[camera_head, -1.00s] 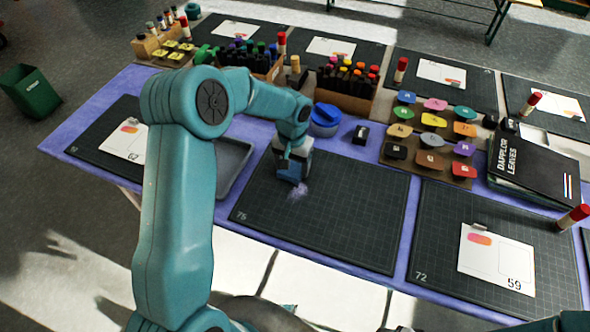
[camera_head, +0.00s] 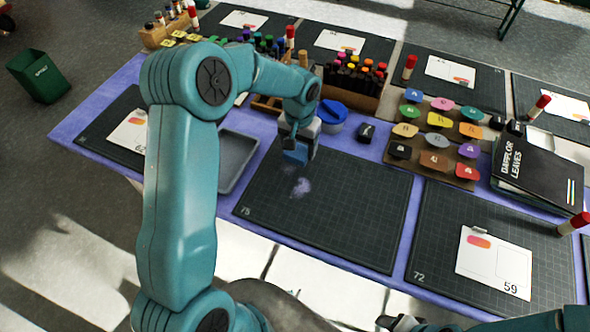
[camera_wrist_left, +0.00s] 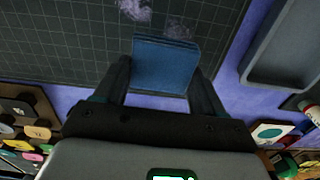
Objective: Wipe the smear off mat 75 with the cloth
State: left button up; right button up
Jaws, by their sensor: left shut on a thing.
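Mat 75 (camera_head: 345,215) is a dark gridded mat on the purple table. A pale purple smear (camera_head: 301,187) lies on its left part; in the left wrist view the smear (camera_wrist_left: 136,11) shows beyond the cloth as pale patches. My left gripper (camera_head: 297,146) is shut on a folded blue cloth (camera_head: 295,154), at the mat's back left, behind the smear. In the left wrist view the cloth (camera_wrist_left: 165,66) sits between the two fingers. I cannot tell whether it touches the mat. A grey end of my right arm (camera_head: 402,322) shows at the bottom edge, its jaws unclear.
A grey tray (camera_head: 237,160) lies left of the mat. A blue-lidded tub (camera_head: 332,115) and a small black item (camera_head: 366,132) stand behind it. A marker box (camera_head: 352,92) and a board of coloured pieces (camera_head: 435,140) are farther back and right. Mat 72 (camera_head: 430,225) is beside it.

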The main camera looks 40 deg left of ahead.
aim_at(298, 149)
pick_arm(q)
notch_tip(298, 149, up, 2)
jog(key=shift+s+r+p, duration=0.1)
jog(key=shift+s+p, duration=0.05)
jog(key=shift+p, duration=0.3)
jog(key=shift+w+r+p, duration=0.25)
jog(key=shift+r+p, duration=0.05)
jog(key=shift+r, duration=0.15)
jog(key=shift+s+r, duration=0.1)
jog(key=shift+s, duration=0.05)
jog(key=shift+s, duration=0.1)
